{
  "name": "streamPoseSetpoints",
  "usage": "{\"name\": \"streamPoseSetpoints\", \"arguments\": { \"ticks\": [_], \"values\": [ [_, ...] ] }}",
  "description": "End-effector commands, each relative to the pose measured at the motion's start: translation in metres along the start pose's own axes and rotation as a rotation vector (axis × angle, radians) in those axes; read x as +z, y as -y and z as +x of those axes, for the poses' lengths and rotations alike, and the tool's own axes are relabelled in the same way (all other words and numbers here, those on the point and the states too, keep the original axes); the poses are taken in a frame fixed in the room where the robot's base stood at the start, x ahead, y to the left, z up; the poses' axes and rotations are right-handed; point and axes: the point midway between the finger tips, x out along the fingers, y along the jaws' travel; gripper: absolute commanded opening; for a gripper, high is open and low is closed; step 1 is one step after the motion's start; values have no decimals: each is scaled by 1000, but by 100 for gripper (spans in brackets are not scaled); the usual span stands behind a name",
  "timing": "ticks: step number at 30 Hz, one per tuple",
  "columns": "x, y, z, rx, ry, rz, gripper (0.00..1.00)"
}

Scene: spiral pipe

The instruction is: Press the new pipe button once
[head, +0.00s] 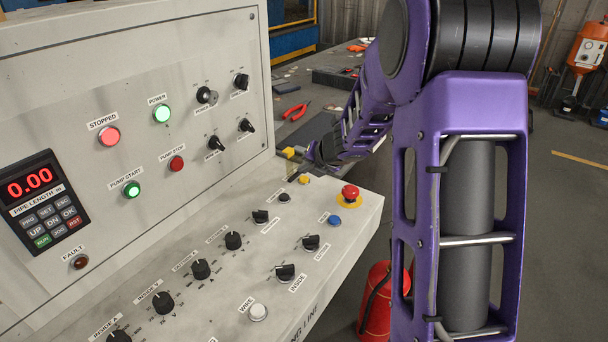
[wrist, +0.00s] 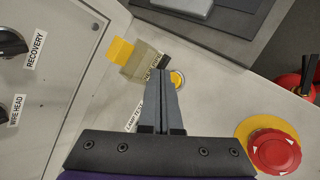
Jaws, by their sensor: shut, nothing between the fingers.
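The new pipe button is a small yellow button (wrist: 178,79), partly covered by my fingertips in the wrist view. A label beside it, partly hidden, seems to read NEW PIPE. In the head view the yellow button (head: 304,180) sits near the far end of the sloped console. My gripper (wrist: 162,80) is shut and empty, its fingertips overlapping the button's left side in the wrist view. I cannot tell whether they touch it. In the head view, the dark end of my arm is beyond the button, with the fingertips not clearly visible.
A red emergency button (head: 350,192) on a yellow ring and a blue button (head: 334,220) are nearby; the red button (wrist: 274,152) is at lower right in the wrist view. A yellow block (wrist: 121,50) is by the upright panel. Knobs (head: 233,241) line the console.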

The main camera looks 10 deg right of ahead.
Motion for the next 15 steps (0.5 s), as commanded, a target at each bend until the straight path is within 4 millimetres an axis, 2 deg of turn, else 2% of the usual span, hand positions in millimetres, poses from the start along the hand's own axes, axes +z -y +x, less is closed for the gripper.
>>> {"name": "streamPoseSetpoints", "arguments": {
  "ticks": [9,15],
  "values": [
    [1,-1,-1,0,1,0,0],
    [9,-9,-12,0,1,0,0]
  ]
}}
